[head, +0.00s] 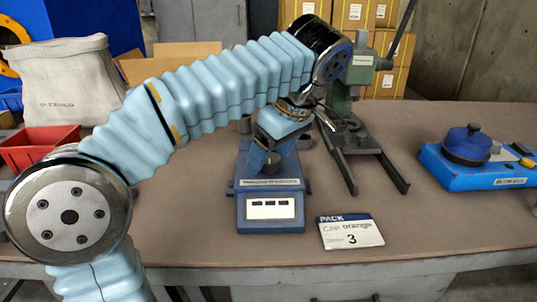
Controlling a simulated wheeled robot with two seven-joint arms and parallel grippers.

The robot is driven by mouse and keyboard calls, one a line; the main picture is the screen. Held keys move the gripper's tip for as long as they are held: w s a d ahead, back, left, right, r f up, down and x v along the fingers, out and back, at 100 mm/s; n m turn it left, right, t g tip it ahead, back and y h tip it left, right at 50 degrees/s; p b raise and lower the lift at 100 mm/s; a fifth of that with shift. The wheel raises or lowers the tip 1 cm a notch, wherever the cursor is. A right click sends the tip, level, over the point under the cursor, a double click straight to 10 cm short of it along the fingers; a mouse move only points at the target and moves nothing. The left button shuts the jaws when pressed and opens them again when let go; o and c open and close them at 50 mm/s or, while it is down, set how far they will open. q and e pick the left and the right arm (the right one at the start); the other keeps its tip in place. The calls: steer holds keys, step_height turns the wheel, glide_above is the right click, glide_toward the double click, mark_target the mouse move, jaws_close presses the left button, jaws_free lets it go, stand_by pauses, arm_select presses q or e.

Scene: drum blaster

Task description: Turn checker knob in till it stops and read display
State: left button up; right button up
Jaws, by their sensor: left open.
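The blue checker (243,222) with a white display (271,208) stands at mid table, facing me. The display shows several small dark blocks, too small to read. My left arm reaches across from the left and bends down over the checker. My left gripper (272,160) is low over the back part of the checker, open. Its fingertips are small and partly hidden by the wrist. I cannot make out the checker knob, or whether the fingers touch it. My right gripper is not in view.
A green press (368,105) with two dark rails stands behind. A blue box with a round knob (467,144) is at right. A red bin (38,148) and grey sack (62,80) are left.

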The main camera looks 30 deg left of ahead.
arm_select(q)
steer(key=c, duration=1)
